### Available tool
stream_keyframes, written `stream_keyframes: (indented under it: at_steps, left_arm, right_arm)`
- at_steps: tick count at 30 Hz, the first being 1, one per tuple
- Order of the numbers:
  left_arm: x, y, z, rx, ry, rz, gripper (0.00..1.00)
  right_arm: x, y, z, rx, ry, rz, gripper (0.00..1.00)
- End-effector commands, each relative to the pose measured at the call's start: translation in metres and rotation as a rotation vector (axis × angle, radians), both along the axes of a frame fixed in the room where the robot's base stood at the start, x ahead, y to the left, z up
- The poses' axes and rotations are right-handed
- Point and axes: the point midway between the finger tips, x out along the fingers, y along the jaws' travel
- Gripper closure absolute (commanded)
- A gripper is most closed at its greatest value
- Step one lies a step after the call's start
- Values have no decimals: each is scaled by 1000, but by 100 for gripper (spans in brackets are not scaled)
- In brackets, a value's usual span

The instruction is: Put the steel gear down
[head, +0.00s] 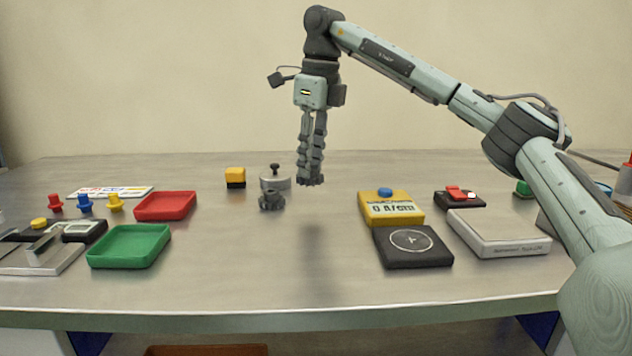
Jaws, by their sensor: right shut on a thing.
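My right gripper (311,178) hangs pointing straight down above the middle of the table, its fingers close together. It is shut on a small dark toothed piece, seemingly the steel gear (311,183), mostly hidden by the fingertips. The gear is held above the table, with a soft shadow on the bare top below. My left gripper is not in view.
A dark grey lumpy part (271,200) stands left of the gripper, before a round steel weight (275,181). Red (165,206) and green (129,246) trays are left. A yellow device (391,209), black pad (412,247) and scale (499,233) are right. The front middle is clear.

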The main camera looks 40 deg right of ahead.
Motion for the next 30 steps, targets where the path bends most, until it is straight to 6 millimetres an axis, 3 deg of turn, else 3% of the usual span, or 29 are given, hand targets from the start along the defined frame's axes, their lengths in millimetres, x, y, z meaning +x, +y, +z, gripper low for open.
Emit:
stream_keyframes:
  at_steps: [4, 15, 26, 27, 30]
  left_arm:
    - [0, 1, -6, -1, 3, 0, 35]
    - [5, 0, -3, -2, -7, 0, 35]
    - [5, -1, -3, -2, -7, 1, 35]
    - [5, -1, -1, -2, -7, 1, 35]
    - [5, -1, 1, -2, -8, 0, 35]
  right_arm:
    - [1, -13, -7, 0, -2, 0, 100]
    - [1, -15, -47, -1, -1, 1, 100]
    - [1, -14, -52, 1, -2, 1, 100]
    - [1, -14, -52, 0, -1, 1, 73]
    - [1, -14, -52, -1, -1, 1, 61]
